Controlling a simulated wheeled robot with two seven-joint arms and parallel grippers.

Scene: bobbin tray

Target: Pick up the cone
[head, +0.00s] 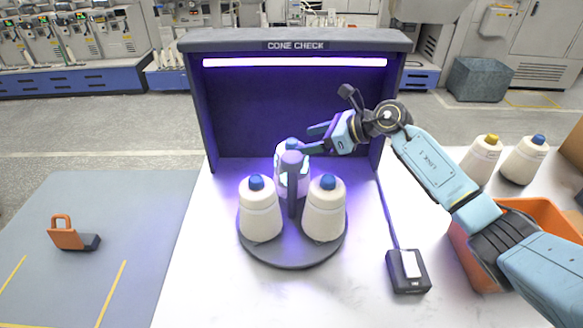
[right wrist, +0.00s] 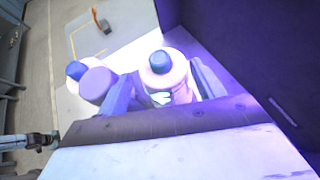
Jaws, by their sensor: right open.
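Three white cones with blue tips stand on a round dark turntable (head: 292,262). The front left cone (head: 259,213) and front right cone (head: 324,213) are plain. The rear cone (head: 303,179) shows glowing pale patches under violet light and is partly hidden by the central post (head: 292,188). My right gripper (head: 311,139) is open at the rear cone's top, reaching in from the right. In the right wrist view, a blue-tipped cone (right wrist: 168,80) with a pale patch lies between the open fingers (right wrist: 163,92); contact cannot be told.
The cone check booth (head: 295,45) surrounds the rear. Two cones, one yellow-tipped (head: 482,160) and one blue-tipped (head: 525,160), stand right, behind an orange bin (head: 468,240). A small dark device (head: 408,272) lies front right. An orange-handled object (head: 68,235) lies on the mat at left.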

